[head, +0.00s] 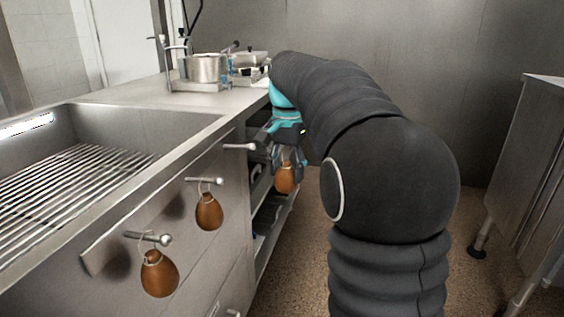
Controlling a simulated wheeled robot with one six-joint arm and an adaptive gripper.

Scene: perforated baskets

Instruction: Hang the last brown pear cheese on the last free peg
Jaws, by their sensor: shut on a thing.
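My gripper (284,152) is shut on a brown pear cheese (285,178), which hangs below its fingers. The exact grip is too small to make out. The free peg (240,147) sticks out from the counter front, just left of my gripper and the held cheese. A second brown cheese (208,212) hangs by a loop from the middle peg (203,181). A third brown cheese (159,273) hangs by a loop from the nearest peg (150,238).
A steel sink with a wire rack (75,185) fills the left. A pot (205,68) stands on the counter behind. Open shelves (268,222) lie below the free peg. A steel cabinet (530,190) stands at the right, with brown floor (310,245) between.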

